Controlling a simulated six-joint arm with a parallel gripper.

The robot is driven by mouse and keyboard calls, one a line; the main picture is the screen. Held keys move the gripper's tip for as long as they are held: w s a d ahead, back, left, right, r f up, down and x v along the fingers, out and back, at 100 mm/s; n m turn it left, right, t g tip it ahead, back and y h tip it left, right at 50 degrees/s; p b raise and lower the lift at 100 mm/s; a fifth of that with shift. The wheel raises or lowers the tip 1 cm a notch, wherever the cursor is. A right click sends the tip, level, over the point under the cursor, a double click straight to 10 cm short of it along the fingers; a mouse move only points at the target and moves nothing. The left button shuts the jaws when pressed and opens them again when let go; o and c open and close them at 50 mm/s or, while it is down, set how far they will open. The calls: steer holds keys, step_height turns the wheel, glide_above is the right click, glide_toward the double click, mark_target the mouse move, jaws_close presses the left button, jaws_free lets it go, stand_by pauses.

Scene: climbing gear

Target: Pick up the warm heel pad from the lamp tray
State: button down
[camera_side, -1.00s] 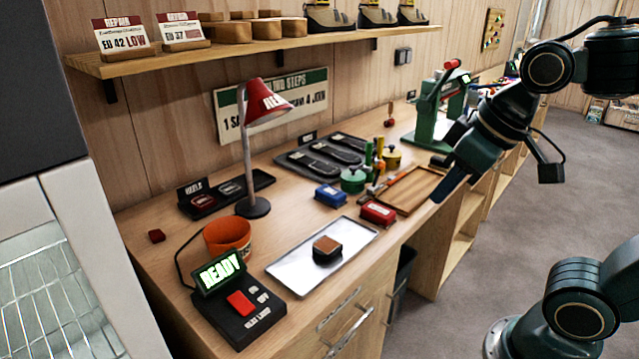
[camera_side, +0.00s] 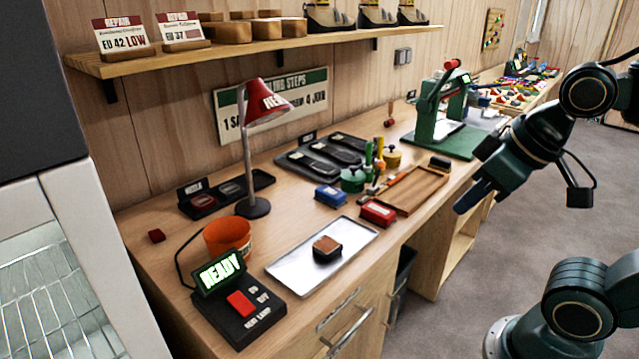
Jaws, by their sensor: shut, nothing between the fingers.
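A small block with a brown top and black sides, which looks like the heel pad (camera_side: 327,249), lies on a silver metal tray (camera_side: 290,277) at the front of the bench. A lamp (camera_side: 268,106) with a red shade stands behind that tray. A dark tray (camera_side: 256,180) with small pads lies beside the lamp's foot. My gripper (camera_side: 465,205) is in the air at the right, off the bench's front edge. It is shut and empty, pointing down and left, well apart from the block.
A black box with a lit READY screen (camera_side: 219,271) and an orange pot (camera_side: 228,236) stand left of the silver tray. Red (camera_side: 378,212) and blue (camera_side: 330,196) boxes and a wooden tray (camera_side: 425,189) lie to its right. A green press (camera_side: 440,115) stands farther back.

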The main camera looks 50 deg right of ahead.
steer(key=shift+c, duration=2.4)
jaws_free()
steer(key=w+m+g+y, duration=0.25)
steer(key=w+m, duration=0.65)
steer(key=w, duration=0.7)
steer(key=w+d+f+m+g+y, duration=0.25)
steer(key=w+d+f+m, duration=0.35)
steer(key=w+f+m, duration=0.4)
glide_toward(325, 249)
steer(key=shift+w+f+n+g+h, duration=0.15)
steer(key=shift+w+f+n, duration=0.1)
steer(key=shift+f, duration=0.45)
steer(key=shift+w+f+n+g+h, duration=0.15)
steer(key=shift+w+f, duration=0.1)
steer(key=shift+f, duration=0.4)
